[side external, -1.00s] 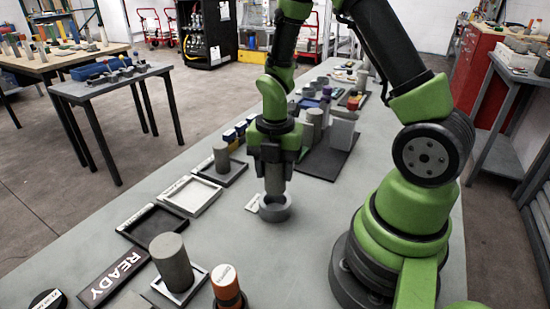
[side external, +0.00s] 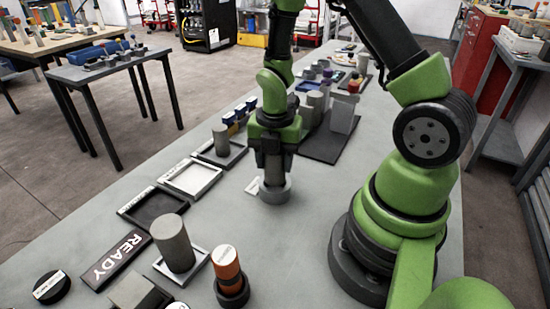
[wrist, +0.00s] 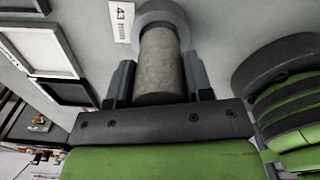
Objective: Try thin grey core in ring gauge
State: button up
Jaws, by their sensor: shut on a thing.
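My gripper (side external: 273,178) is upright over the bench and shut on the thin grey core (wrist: 161,65). The core hangs upright between the two fingers; in the side view the fingers hide most of it. The ring gauge (side external: 277,196), a thick grey ring, lies on the bench directly below. In the wrist view the ring (wrist: 165,8) surrounds the far end of the core. The core's lower end appears to be inside the ring, but its depth is hidden.
A small label (wrist: 124,22) lies beside the ring. Left are a white tray (side external: 208,182), a black tray (side external: 135,213) and a dark tray with a grey cylinder (side external: 221,138). A larger grey cylinder (side external: 174,243) and orange cylinder (side external: 225,262) stand in front. Bench right of the ring is clear.

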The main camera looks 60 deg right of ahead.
jog(key=shift+f, duration=0.55)
dwell(0.4)
jog(key=o, duration=1.2)
jog(key=shift+c, duration=0.2)
jog(key=shift+r, duration=0.1)
notch_tip(320, 180, up, 9)
jog(key=shift+f, duration=0.1)
jog(key=shift+r, duration=0.5)
